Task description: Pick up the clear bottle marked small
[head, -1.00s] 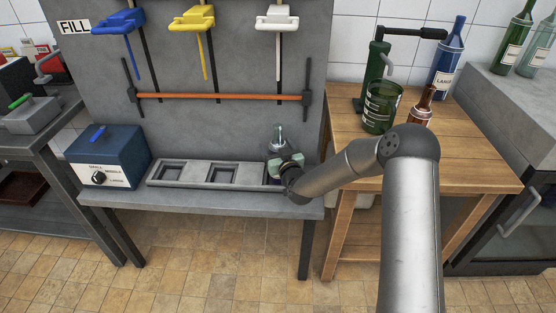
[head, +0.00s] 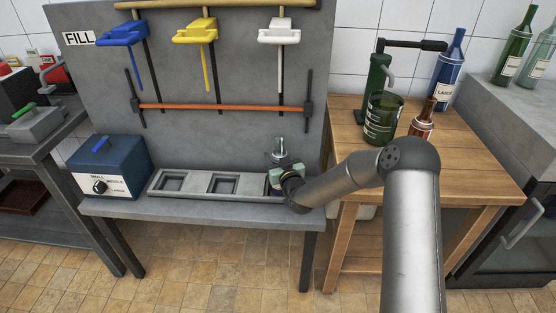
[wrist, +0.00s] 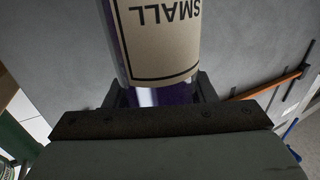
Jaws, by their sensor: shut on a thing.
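The clear bottle marked small (head: 279,153) is upright at the right end of the grey slotted tray (head: 200,192), below the white tap. In the wrist view the bottle (wrist: 160,55) fills the top middle, with a cream label reading SMALL upside down and purple showing below it. My gripper (head: 284,178) is shut on the bottle's lower part. The gripper (wrist: 160,96) also shows in the wrist view, with its fingers on both sides of the bottle. I cannot tell whether the bottle's base touches the tray.
Blue (head: 122,32), yellow (head: 195,30) and white (head: 279,31) taps hang above, with an orange bar (head: 215,106) lower down. A blue box with a dial (head: 110,166) stands left. The wooden table (head: 450,165) at right holds a green cup (head: 384,118), brown bottle (head: 423,120) and blue bottle (head: 448,70).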

